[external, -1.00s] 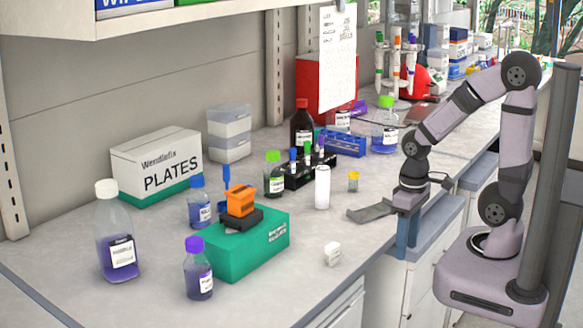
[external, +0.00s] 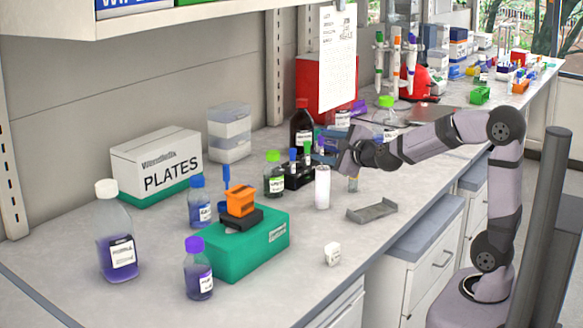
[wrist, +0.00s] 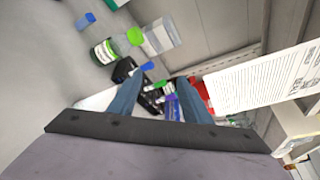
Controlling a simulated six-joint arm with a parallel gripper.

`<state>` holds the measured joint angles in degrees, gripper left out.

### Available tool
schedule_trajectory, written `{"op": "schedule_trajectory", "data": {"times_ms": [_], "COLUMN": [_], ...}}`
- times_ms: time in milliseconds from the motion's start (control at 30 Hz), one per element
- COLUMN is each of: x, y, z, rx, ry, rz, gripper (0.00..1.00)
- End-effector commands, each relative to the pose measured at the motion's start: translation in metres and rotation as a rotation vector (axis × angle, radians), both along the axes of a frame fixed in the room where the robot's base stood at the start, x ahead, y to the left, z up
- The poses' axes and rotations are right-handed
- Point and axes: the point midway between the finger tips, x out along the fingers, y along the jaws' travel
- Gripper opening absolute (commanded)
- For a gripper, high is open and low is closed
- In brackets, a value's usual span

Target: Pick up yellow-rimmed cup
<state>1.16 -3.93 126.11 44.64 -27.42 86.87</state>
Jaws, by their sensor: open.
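The small yellow-rimmed cup (external: 352,184) stands on the bench, right of a white cylinder. My wrist hides its upper part and rim in the external view, so only its pale lower body shows. I cannot make it out in the wrist view. My gripper (external: 324,148) is raised above the bench and points left and toward the back wall. In the wrist view its two blue fingers (wrist: 160,77) are apart, with nothing held between them.
The white cylinder (external: 322,187) stands just left of the cup. A black tube rack (external: 300,178) and a green-capped bottle (external: 273,178) are behind it. A grey tray (external: 371,211) lies in front, near the bench edge. A white paper sheet (wrist: 262,82) hangs nearby.

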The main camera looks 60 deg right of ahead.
Motion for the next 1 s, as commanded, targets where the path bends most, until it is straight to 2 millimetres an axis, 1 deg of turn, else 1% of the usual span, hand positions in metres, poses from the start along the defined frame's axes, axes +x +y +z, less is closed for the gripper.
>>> {"op": "schedule_trajectory", "data": {"times_ms": [33, 100, 200, 300, 400, 533, 767, 867, 1000], "x": [-0.001, -0.004, -0.012, -0.021, -0.030, -0.036, -0.038, -0.038, -0.038], "y": [-0.017, -0.039, -0.066, -0.087, -0.101, -0.112, -0.114, -0.114, -0.114], "z": [-0.015, -0.019, -0.028, -0.036, -0.041, -0.044, -0.045, -0.053, -0.074], "rx": [0.101, 0.238, 0.409, 0.538, 0.628, 0.694, 0.714, 0.712, 0.710], "ry": [-0.078, -0.196, -0.355, -0.491, -0.598, -0.681, -0.706, -0.702, -0.698], "rz": [-0.085, -0.194, -0.322, -0.417, -0.479, -0.523, -0.535, -0.536, -0.536], "gripper": [0.44, 0.44, 0.44, 0.44, 0.44, 0.44, 0.44, 0.44, 0.44]}}
